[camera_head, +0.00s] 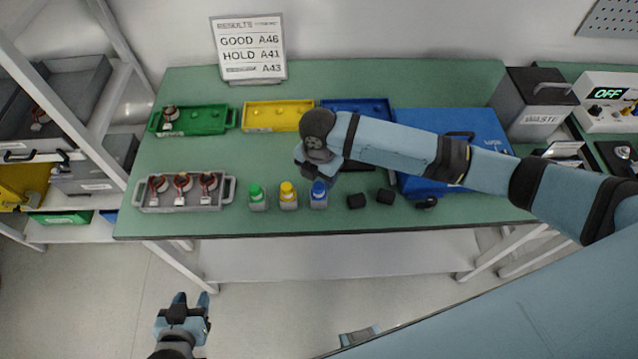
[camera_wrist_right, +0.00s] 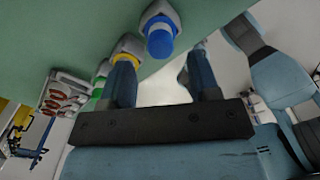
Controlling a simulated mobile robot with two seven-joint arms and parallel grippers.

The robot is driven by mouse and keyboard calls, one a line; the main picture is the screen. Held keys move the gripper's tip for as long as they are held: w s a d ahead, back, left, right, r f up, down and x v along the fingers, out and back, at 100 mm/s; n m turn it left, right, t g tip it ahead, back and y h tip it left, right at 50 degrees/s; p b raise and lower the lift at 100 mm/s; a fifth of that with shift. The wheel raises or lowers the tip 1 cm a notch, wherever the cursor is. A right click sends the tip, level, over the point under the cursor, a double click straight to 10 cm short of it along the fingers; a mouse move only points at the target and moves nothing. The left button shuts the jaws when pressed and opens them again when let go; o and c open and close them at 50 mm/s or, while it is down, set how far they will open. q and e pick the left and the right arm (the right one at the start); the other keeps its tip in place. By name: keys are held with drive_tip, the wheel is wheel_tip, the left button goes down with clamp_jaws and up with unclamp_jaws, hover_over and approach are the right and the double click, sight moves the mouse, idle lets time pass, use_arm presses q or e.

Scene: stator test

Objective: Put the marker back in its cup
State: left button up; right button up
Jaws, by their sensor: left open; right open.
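Three small grey cups stand in a row near the table's front edge, with a green marker (camera_head: 256,192), a yellow marker (camera_head: 287,189) and a blue marker (camera_head: 318,189) standing upright in them. My right gripper (camera_head: 319,176) is open and empty just above and behind the blue marker. In the right wrist view, the blue marker (camera_wrist_right: 160,38) and its grey cup (camera_wrist_right: 158,12) appear beyond the open fingers; the yellow marker (camera_wrist_right: 126,60) is partly hidden by a finger. My left gripper (camera_head: 188,303) is open and empty, low in front of the table.
A grey tray (camera_head: 226,190) with red-wound parts lies left of the cups. Green (camera_head: 236,118), yellow (camera_head: 278,105) and blue trays are behind, and a blue case (camera_head: 440,120) stands right. My right arm crosses above the case.

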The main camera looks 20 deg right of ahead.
wheel_tip(320, 180, up, 7)
drive_tip(key=s+a+f+m+t+y, duration=0.4)
drive_tip(key=s+a+f+m+y, duration=0.15)
drive_tip(key=a+f+m, duration=0.35)
drive_tip(key=s+d+f+m+t+h, duration=0.1)
drive_tip(key=s+d+f+m+t, duration=0.1)
drive_tip(key=s+d+m, duration=0.4)
drive_tip(key=s+d+f+m+t+h, duration=0.1)
drive_tip(key=s+d+f+m+t, duration=0.2)
drive_tip(key=s+d+m+t, duration=0.2)
drive_tip(key=s+d+m, duration=0.1)
drive_tip(key=d+m, duration=0.2)
drive_tip(key=shift+f, duration=0.3)
drive_tip(key=shift+d+r, duration=0.1)
drive_tip(key=shift+r, duration=0.25)
